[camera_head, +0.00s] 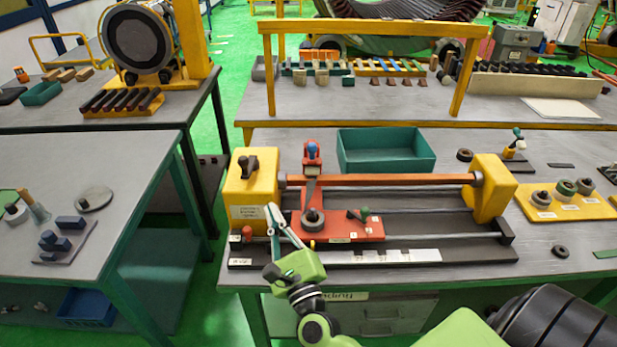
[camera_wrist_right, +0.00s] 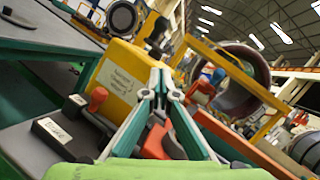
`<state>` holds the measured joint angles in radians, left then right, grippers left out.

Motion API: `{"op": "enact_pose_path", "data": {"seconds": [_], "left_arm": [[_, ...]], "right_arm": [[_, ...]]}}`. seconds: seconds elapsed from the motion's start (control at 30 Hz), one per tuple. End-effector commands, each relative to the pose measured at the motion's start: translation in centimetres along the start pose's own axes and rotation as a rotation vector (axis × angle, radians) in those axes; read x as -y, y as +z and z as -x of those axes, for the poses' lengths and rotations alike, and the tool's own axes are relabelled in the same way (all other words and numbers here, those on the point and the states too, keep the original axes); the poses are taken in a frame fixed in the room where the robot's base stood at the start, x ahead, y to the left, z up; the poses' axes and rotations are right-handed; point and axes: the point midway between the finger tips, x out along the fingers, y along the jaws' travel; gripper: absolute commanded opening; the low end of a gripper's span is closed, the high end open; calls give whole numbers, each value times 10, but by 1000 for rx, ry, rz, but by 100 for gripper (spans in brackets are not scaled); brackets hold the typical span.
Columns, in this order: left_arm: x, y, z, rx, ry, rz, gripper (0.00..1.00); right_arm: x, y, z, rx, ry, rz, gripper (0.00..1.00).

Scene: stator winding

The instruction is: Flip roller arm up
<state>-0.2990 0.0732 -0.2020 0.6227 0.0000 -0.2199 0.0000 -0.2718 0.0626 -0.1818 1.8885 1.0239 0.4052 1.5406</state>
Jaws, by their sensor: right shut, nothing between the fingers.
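The winding fixture (camera_head: 460,253) on the bench carries a red carriage (camera_head: 355,231). In the right wrist view, the closed fingertips (camera_wrist_right: 160,88) are in front of the yellow end block (camera_wrist_right: 122,75). My left gripper is out of view.
A red bar (camera_head: 400,180) spans the yellow end blocks (camera_head: 250,190) behind the carriage. A red knob (camera_head: 247,232) sits at the fixture's left end. A green tray (camera_head: 385,165) stands behind. Spools on a yellow plate (camera_head: 570,207) are at the right.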

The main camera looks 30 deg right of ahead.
Motion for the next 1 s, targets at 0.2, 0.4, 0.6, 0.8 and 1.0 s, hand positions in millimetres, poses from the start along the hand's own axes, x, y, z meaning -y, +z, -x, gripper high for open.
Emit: {"op": "enact_pose_path", "data": {"seconds": [0.2, 0.4, 0.6, 0.8, 1.0], "left_arm": [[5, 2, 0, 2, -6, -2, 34], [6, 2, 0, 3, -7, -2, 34], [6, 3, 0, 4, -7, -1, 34], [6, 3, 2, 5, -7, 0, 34], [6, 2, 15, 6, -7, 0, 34]], "right_arm": [[46, -40, 0, -80, -258, -320, 0], [62, -57, 6, -102, -361, -431, 0], [63, -59, 7, -103, -370, -439, 0], [64, -58, 4, -103, -368, -437, 0], [74, -59, -19, -101, -368, -435, 0]]}}
